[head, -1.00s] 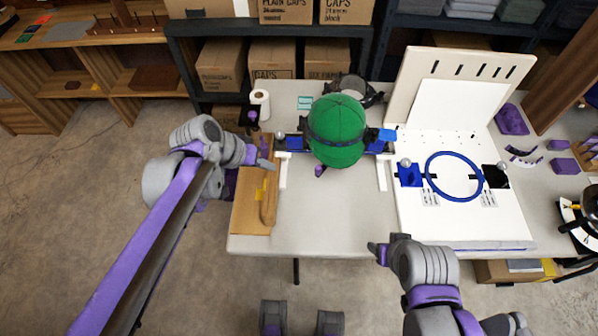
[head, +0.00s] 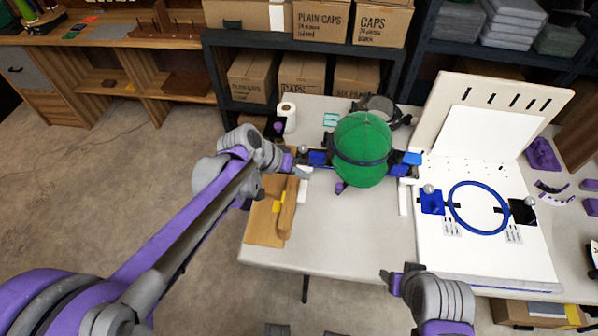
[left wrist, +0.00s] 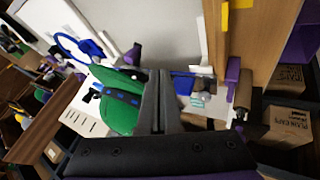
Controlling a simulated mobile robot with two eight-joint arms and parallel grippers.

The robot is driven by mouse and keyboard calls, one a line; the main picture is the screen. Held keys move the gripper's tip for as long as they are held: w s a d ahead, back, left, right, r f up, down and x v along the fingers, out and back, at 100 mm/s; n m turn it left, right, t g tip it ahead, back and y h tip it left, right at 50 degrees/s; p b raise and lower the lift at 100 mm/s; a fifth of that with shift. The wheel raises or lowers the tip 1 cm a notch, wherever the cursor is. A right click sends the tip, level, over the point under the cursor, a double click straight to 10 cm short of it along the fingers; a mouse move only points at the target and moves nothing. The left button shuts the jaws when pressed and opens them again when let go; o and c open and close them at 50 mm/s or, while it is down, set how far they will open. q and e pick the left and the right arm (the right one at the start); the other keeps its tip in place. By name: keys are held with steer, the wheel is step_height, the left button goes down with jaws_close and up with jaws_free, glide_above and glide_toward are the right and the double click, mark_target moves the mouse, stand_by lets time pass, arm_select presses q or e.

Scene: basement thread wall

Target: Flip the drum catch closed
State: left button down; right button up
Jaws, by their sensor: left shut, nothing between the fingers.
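A green cap (head: 362,145) sits on the drum at the table's back middle, with a dark band (head: 345,160) around it. Blue blocks flank it, one at left (head: 318,158) and one at right (head: 412,158). I cannot tell which part is the catch.
A white board with a blue hoop (head: 451,206) fills the right of the table. A brown board (head: 262,225) lies at the front left. The middle front tabletop (head: 340,240) is clear.

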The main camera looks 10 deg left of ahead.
arm_select(q)
steer(key=w+d+f, duration=0.1)
steer(key=d+f, duration=0.3)
steer(key=d, duration=0.2)
steer(key=shift+w+d+f, duration=0.2)
steer(key=shift+d+f, duration=0.05)
steer(key=shift+d, duration=0.1)
steer(key=shift+d, duration=0.1)
